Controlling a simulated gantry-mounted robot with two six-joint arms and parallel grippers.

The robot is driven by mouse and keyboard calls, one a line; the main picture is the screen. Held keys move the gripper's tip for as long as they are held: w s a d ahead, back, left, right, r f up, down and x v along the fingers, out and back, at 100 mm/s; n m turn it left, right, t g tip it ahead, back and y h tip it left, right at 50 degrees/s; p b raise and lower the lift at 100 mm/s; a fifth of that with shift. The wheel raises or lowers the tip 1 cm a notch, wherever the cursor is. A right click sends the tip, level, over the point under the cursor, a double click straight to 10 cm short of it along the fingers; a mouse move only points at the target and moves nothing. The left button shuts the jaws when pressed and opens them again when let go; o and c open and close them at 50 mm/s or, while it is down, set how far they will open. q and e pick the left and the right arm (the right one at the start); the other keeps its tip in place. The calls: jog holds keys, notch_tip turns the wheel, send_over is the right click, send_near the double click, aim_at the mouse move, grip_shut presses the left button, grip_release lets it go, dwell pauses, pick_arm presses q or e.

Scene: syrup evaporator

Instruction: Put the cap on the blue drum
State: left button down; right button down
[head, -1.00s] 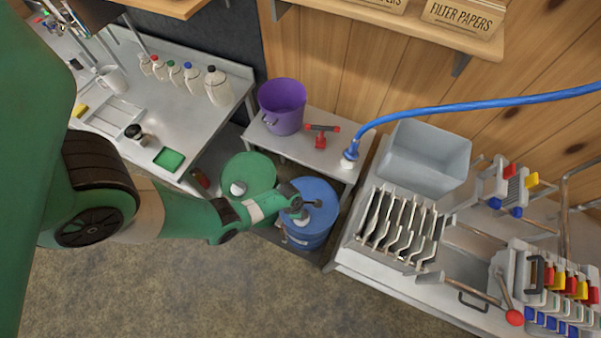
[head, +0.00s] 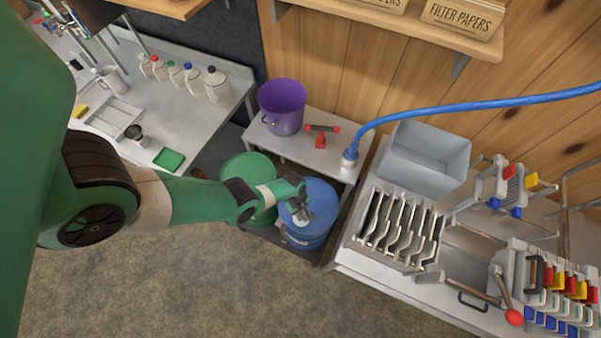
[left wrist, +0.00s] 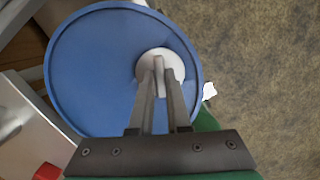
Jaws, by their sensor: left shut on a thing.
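The blue drum (head: 319,196) stands at floor level, under and in front of the low shelf. The white round cap (left wrist: 176,62) is at the blue top of the drum (left wrist: 95,60), off to one side near the rim in the left wrist view. My left gripper (left wrist: 159,78) is shut on the middle of the cap. In the head view the left gripper (head: 303,208) points down over the drum top, and the cap is mostly hidden there. I cannot tell whether the cap is fully seated. My right gripper is not in view.
A green drum (head: 247,169) stands close left of the blue one, partly behind my arm. The low table (head: 283,150) holds a purple bucket (head: 282,105) and a red-handled tool (head: 321,135). A metal bench (head: 345,255) stands to the right. The floor in front is clear.

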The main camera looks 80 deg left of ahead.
pick_arm(q)
jog(key=m+g, duration=0.1)
jog(key=m, duration=0.4)
jog(key=shift+w+f+b, duration=0.1)
jog(key=shift+b, duration=0.25)
jog(key=shift+m, duration=0.5)
jog(key=m, duration=0.4)
jog(key=shift+g+b, duration=0.3)
